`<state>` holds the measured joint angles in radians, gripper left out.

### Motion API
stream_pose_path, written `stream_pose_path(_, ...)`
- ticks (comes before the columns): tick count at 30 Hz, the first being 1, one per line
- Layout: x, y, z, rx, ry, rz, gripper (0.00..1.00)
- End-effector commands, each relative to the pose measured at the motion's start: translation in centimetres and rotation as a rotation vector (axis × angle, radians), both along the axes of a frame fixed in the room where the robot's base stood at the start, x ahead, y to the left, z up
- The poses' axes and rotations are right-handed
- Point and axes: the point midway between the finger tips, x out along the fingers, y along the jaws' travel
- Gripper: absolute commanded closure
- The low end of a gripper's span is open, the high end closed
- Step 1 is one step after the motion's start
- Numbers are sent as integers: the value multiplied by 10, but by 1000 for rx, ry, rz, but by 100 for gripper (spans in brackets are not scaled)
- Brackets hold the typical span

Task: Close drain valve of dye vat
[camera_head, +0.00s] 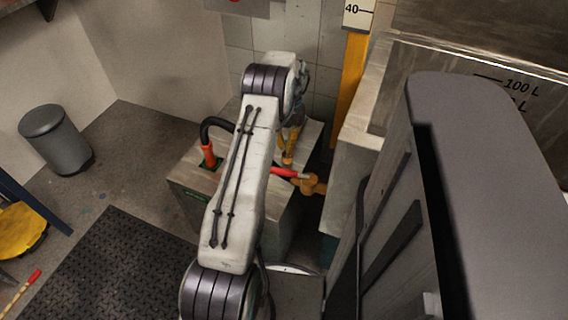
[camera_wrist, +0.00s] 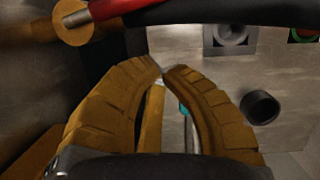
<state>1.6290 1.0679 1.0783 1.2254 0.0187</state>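The dye vat (camera_head: 450,75) is a large metal tank at the right of the head view, with volume marks such as 100 L. At its lower left is the drain valve, with a brass body (camera_head: 313,185) and a red lever handle (camera_head: 288,172) pointing left. In the wrist view the red handle (camera_wrist: 105,9) and a round brass part (camera_wrist: 73,22) are at the top left. My gripper (camera_head: 288,158) is beside the handle in the head view. In the wrist view my gripper (camera_wrist: 162,70) has its tan fingertips together, with nothing held between them. My arm hides part of the surroundings.
A yellow post (camera_head: 350,85) rises behind. A grey bin (camera_head: 56,140) and dark mat (camera_head: 115,265) are on the left floor.

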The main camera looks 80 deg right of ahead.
Motion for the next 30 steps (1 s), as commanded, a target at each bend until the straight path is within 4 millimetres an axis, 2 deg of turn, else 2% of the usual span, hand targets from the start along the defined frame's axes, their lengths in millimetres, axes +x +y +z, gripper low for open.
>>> stream_pose_path(1, 0, 3, -14, 3, 0, 0, 100)
stream_pose_path(2, 1, 4, -20, 3, 0, 0, 100)
stream_pose_path(15, 3, 34, -19, 0, 0, 0, 100)
stream_pose_path(30, 3, 42, -21, 0, 0, 0, 100)
